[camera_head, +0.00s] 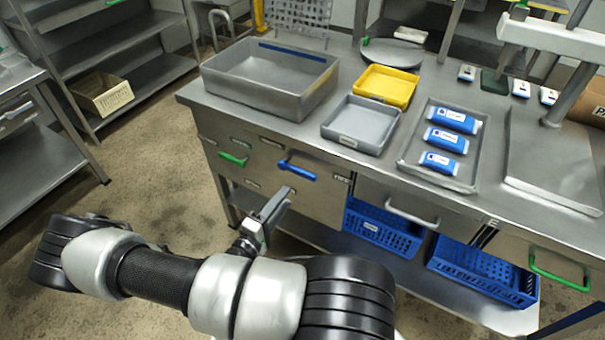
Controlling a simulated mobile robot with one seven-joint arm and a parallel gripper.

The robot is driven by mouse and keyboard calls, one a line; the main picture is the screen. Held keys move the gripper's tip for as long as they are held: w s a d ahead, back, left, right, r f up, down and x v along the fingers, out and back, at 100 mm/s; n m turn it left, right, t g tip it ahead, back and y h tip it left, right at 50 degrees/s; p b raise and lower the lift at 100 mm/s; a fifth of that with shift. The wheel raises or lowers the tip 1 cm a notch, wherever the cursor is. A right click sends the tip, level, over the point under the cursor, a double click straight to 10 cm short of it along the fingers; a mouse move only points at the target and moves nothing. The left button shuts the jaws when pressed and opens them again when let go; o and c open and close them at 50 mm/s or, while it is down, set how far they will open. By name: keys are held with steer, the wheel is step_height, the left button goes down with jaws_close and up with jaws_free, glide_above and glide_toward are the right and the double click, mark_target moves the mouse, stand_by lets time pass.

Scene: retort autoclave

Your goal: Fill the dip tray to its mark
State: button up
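A large steel open tray (322,95) stands at the bench's left end, with a blue line along its far inner wall; it looks empty. A smaller grey tray (345,136) with a white label on its front stands to its right. I cannot tell for certain which is the dip tray; the blue line fits a mark. My gripper (268,212) is in front of the bench, below the top and near the drawer fronts, apart from both trays. It is seen edge-on, so its finger opening is unclear. No liquid is visible.
A yellow tray (386,86) sits behind the grey one. A metal tray (403,159) with blue packets (444,139) lies to the right. A blue handle (298,170) and green handle (233,159) project from the bench front. Blue crates (383,228) stand below. The floor at left is clear.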

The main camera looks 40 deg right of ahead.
mark_target(303, 176)
steer(key=x, duration=1.2)
steer(key=shift+d+b, duration=0.15)
steer(key=shift+b, duration=0.2)
jaws_close()
